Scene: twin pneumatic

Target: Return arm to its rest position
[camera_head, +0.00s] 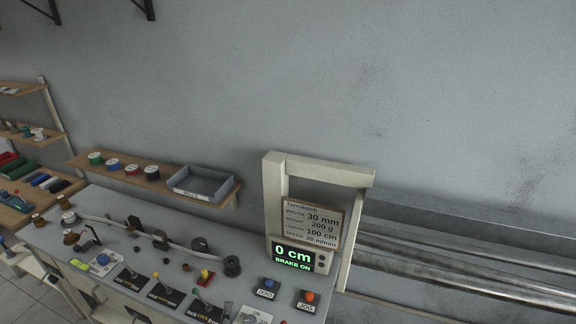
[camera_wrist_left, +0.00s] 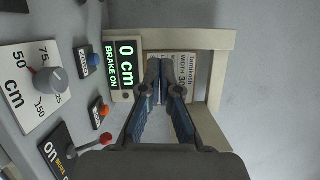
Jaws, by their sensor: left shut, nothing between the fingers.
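My left gripper (camera_wrist_left: 160,82) shows in the left wrist view with its blue-padded fingers drawn together at the tips and nothing between them. Beyond the fingertips are the sign board (camera_wrist_left: 185,68) and the green-lit display (camera_wrist_left: 125,62), which reads 0 cm, BRAKE ON. The gripper appears apart from both, though its distance from them is hard to judge. I cannot make out either gripper clearly in the head view. My right gripper is in neither view.
The grey console (camera_head: 137,235) carries levers, cards, a blue button (camera_head: 269,283) and an orange button (camera_head: 309,296). A pale frame (camera_head: 273,200) holds the sign and display. Metal rails (camera_head: 460,272) run right. A shelf (camera_head: 215,199) with spools and a grey tray is behind.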

